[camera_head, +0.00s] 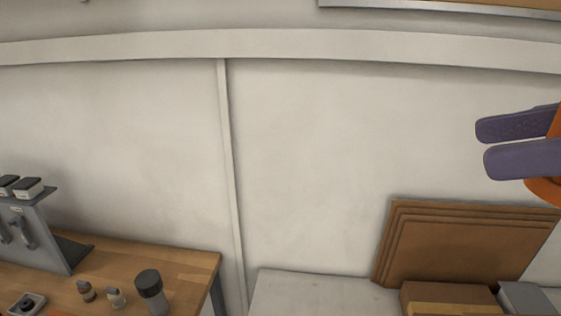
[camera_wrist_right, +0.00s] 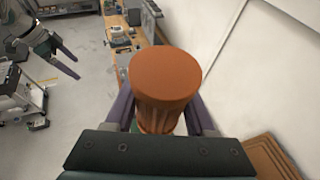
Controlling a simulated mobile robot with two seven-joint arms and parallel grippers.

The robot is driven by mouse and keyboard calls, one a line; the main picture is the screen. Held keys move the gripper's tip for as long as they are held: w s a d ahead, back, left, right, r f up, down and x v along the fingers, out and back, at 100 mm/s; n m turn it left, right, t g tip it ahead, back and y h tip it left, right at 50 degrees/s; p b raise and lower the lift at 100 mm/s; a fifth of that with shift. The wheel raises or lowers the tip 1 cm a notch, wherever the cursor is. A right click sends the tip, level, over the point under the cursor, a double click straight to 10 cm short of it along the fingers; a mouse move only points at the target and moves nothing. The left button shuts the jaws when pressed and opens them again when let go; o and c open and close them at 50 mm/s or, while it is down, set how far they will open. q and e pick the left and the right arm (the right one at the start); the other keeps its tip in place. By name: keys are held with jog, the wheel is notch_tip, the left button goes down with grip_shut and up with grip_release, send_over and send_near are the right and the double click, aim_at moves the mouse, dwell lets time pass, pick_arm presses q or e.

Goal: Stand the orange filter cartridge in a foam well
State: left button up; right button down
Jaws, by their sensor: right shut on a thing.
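The orange filter cartridge (camera_wrist_right: 166,85) fills the middle of the right wrist view, with its round, flat end facing the camera. My right gripper (camera_wrist_right: 160,118) is shut on it, a purple finger on each side. In the head view my right gripper (camera_head: 482,145) is at the right edge, in front of the wall, and part of the orange cartridge (camera_head: 546,190) shows at the picture's edge. My left gripper (camera_wrist_right: 70,62) shows at the upper left of the right wrist view, its purple fingers apart and empty. No foam well can be made out in either view.
A wooden bench (camera_head: 190,262) at lower left holds a grey rack (camera_head: 40,235), a dark-capped cylinder (camera_head: 152,292) and small fittings. Brown cardboard sheets (camera_head: 450,245) lean on the wall at lower right, behind boxes (camera_head: 448,297). A pale surface (camera_head: 320,295) between them looks clear.

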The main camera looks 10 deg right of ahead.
jog(key=w+d+f+m+t+h+b, duration=0.1)
jog(key=w+f+b, duration=0.2)
jog(key=f+b, duration=1.7)
jog(key=w+d+f+m+t+h+b, duration=0.1)
jog(key=w+d+f+m+b, duration=0.1)
jog(key=f+b, duration=1.9)
jog(key=w+d+f+m+t+h+b, duration=0.1)
jog(key=w+f+h+b, duration=0.1)
jog(key=f+b, duration=1.9)
jog(key=shift+w+d+f+m+t, duration=0.1)
jog(key=shift+w+f, duration=0.2)
jog(key=shift+f, duration=1.85)
jog(key=shift+w+d+f+m+t, duration=0.15)
jog(key=shift+w+f, duration=0.1)
jog(key=shift+f, duration=1.85)
jog(key=shift+w+d+f+m+t, duration=0.1)
jog(key=shift+w+f, duration=0.2)
jog(key=shift+f, duration=1.85)
jog(key=shift+f+b, duration=1.1)
jog(key=shift+f, duration=0.9)
jog(key=shift+f, duration=0.2)
jog(key=shift+c, duration=1.2)
grip_release()
jog(key=shift+r, duration=0.1)
